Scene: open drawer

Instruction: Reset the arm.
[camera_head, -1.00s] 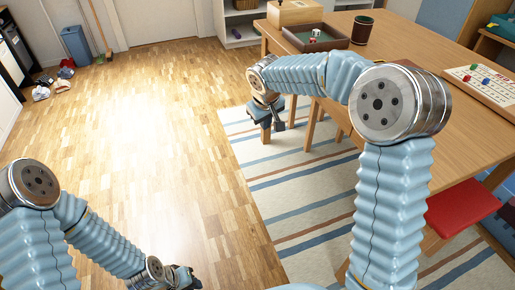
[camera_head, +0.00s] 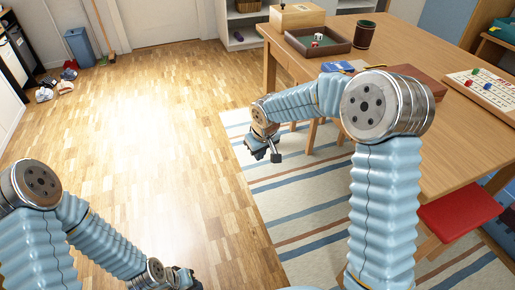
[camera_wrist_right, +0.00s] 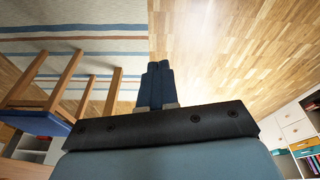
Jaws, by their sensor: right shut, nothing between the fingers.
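My right arm reaches forward beside the table, and its gripper (camera_head: 266,154) hangs over the striped rug, left of the table edge. In the right wrist view its two blue fingers (camera_wrist_right: 158,80) lie together with nothing between them. My left arm is low at the left, and its gripper (camera_head: 188,281) sits at the bottom of the head view above the wooden floor. Its fingertips are too dark and cut off to read.
The wooden table (camera_head: 465,140) fills the right side, with a wooden box (camera_head: 297,16), brown tray (camera_head: 333,45), dark cup (camera_head: 362,33) and game board (camera_head: 488,88). A red stool (camera_head: 458,208) stands beside it.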

